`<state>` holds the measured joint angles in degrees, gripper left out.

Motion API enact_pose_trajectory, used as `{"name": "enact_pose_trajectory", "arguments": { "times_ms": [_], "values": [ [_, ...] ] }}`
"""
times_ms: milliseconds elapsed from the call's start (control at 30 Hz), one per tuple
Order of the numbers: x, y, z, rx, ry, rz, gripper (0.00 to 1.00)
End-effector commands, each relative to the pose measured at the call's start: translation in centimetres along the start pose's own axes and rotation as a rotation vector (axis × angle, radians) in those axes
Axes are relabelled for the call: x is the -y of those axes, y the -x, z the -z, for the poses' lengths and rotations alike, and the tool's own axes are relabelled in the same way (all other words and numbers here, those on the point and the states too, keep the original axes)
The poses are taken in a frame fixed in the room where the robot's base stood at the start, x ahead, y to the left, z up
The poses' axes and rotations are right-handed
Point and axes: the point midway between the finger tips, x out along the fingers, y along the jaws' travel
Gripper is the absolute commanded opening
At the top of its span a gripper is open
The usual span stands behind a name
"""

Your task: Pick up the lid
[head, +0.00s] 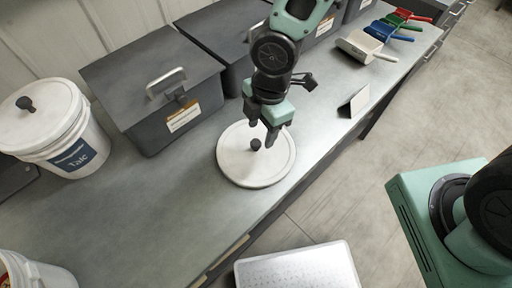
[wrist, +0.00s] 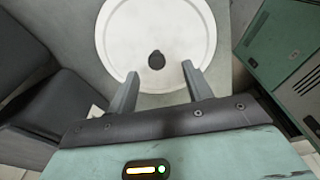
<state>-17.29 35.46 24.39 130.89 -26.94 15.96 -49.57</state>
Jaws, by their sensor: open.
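A round white lid (head: 233,165) with a small dark knob (head: 256,144) lies flat on the grey counter. It also shows in the wrist view (wrist: 130,45), with its dark knob (wrist: 156,60) near the lid's middle. My gripper (head: 262,140) is above the lid, with its fingers pointing down close to the knob. In the wrist view the two fingers (wrist: 160,85) are spread apart with nothing between them, and the knob appears just beyond their tips. I cannot tell the exact height of the fingertips over the knob.
A white tub (head: 60,130) labelled Talc, with its own knobbed lid, stands at left. Dark lidded bins (head: 150,90) line the back. The counter's front edge is close to the lid.

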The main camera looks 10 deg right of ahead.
Motion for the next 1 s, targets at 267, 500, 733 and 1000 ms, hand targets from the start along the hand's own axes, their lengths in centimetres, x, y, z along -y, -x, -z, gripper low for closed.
{"name": "enact_pose_trajectory", "arguments": {
  "times_ms": [267,500,733,1000],
  "values": [
    [-0.5,-3.8,0.5,0.002,0.001,0.005,0.5],
    [-0.6,-4.6,0.4,0.001,0.0,0.001,0.5],
    [-0.6,-4.6,0.4,0.001,-0.001,0.001,0.17],
    [-0.6,-4.6,0.4,0.001,-0.001,0.001,0.01]
  ]
}}
